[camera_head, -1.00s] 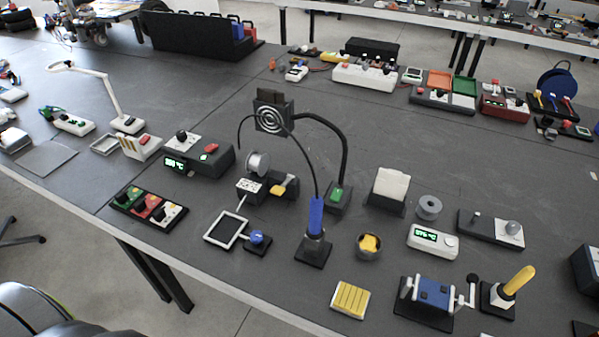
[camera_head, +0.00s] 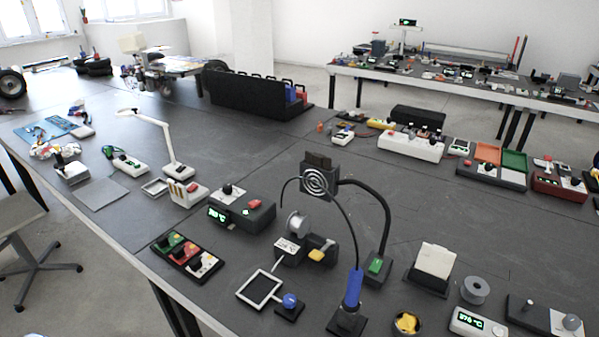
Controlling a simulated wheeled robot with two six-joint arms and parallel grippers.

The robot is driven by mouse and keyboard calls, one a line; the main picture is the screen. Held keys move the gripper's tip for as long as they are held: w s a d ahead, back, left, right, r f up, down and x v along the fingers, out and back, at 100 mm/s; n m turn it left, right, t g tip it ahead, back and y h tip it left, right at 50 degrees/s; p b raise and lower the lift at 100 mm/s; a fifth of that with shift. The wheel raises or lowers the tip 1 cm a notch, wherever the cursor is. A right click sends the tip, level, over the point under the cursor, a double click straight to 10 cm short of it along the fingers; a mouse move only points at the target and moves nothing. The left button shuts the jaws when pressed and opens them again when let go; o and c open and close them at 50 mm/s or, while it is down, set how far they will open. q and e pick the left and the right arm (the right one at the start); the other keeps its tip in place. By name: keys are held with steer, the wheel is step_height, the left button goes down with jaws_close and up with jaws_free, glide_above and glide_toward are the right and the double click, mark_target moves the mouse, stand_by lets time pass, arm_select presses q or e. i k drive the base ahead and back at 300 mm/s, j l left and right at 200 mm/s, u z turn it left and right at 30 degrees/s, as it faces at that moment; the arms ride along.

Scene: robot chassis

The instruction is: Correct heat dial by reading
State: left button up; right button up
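A dark soldering station (camera_head: 250,219) stands on the grey table left of centre. It has a black knob (camera_head: 228,190) on a white plate, a red switch (camera_head: 254,204) on top and a green lit display (camera_head: 217,214) on its front; its digits are too small to read surely. A white meter (camera_head: 480,325) at the bottom right has a green display that seems to read 376 °C; the picture edge cuts it off. A soldering iron with a blue grip (camera_head: 353,287) stands upright in a black base between them. Neither of my grippers is in view.
A tray of green, red and white blocks with black knobs (camera_head: 186,256) lies near the front edge. A fume fan (camera_head: 318,179) on a curved black arm and a solder spool (camera_head: 297,224) stand right of the station. A white lamp (camera_head: 168,146) stands behind it.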

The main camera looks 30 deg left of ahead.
mark_target(227, 188)
steer(key=u, duration=1.3)
